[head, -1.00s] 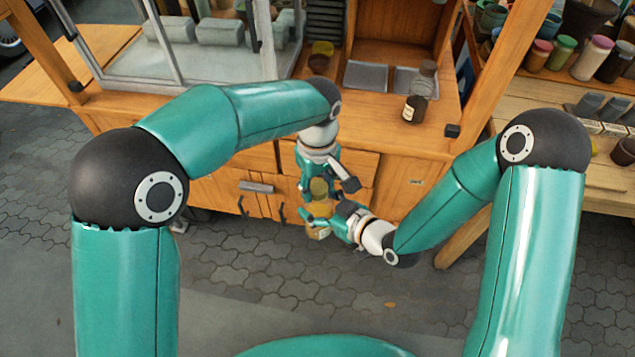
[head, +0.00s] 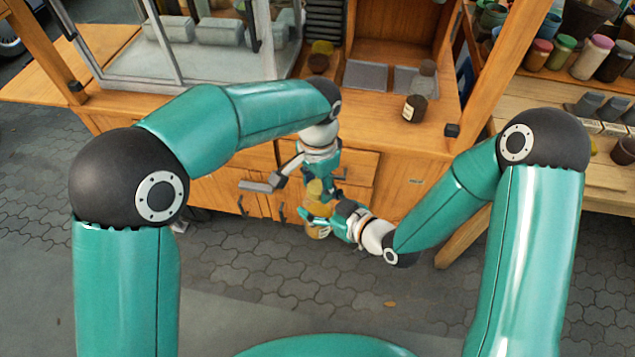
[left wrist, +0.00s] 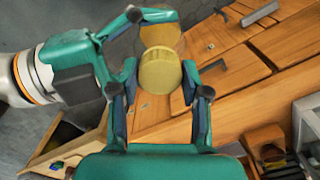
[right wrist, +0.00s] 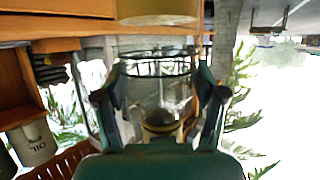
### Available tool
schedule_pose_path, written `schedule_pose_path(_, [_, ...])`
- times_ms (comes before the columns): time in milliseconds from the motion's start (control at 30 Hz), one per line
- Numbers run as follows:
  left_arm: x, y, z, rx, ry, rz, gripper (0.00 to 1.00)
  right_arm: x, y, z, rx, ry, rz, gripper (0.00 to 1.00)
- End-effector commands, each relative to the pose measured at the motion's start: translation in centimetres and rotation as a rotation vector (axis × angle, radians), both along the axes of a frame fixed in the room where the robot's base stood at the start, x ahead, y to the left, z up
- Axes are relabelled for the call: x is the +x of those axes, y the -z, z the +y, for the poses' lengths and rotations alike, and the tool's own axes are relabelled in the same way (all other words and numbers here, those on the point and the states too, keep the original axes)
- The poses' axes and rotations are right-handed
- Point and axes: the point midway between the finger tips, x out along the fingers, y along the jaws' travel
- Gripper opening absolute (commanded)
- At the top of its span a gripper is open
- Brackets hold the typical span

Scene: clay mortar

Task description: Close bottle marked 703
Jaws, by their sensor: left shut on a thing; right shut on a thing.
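My left gripper (head: 316,178) points down and is shut on a yellow lid (head: 315,188). The lid shows as a round disc between its fingers in the left wrist view (left wrist: 160,72). My right gripper (head: 325,210) is shut on a bottle (head: 318,229) just below the lid, in front of the cabinet. In the right wrist view the bottle is clear glass (right wrist: 158,92) between the fingers, with the lid (right wrist: 157,10) at the top edge. I cannot tell whether lid and bottle touch. No 703 marking is readable.
A dark jar with a pale label (head: 414,108) stands on the wooden counter, with grey trays (head: 366,76) behind it. A yellow-topped pot (head: 320,58) stands near the glass case. Several jars fill the right shelf. Cabinet drawers (head: 355,165) lie close behind the grippers.

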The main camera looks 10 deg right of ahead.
Motion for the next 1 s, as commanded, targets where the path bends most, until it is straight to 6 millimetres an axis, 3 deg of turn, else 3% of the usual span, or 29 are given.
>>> schedule_pose_path(300, [0.14,0.02,0.08,-0.001,0.673,-0.004,0.04,-0.02,-0.04,0.0,0.001,0.0,-0.001,0.0])
schedule_pose_path(467, [0.16,0.02,0.1,0.0,0.7,-0.005,0.04,-0.04,-0.03,0.0,0.001,0.0,-0.001,0.0])
schedule_pose_path(500, [0.17,0.01,0.11,0.0,0.7,-0.005,0.49,-0.05,-0.03,-0.01,0.001,0.0,-0.001,0.0])
schedule_pose_path(633, [0.15,0.01,0.1,-0.001,0.699,-0.006,0.71,-0.03,-0.03,-0.01,0.001,0.0,-0.001,0.0])
schedule_pose_path(667, [0.14,0.01,0.09,-0.002,0.699,-0.005,0.75,-0.03,-0.03,-0.01,0.001,0.0,-0.001,0.0])
schedule_pose_path(1000, [0.08,-0.11,0.03,-0.002,0.698,-0.004,0.75,0.01,-0.06,0.0,0.001,0.0,-0.002,0.0])
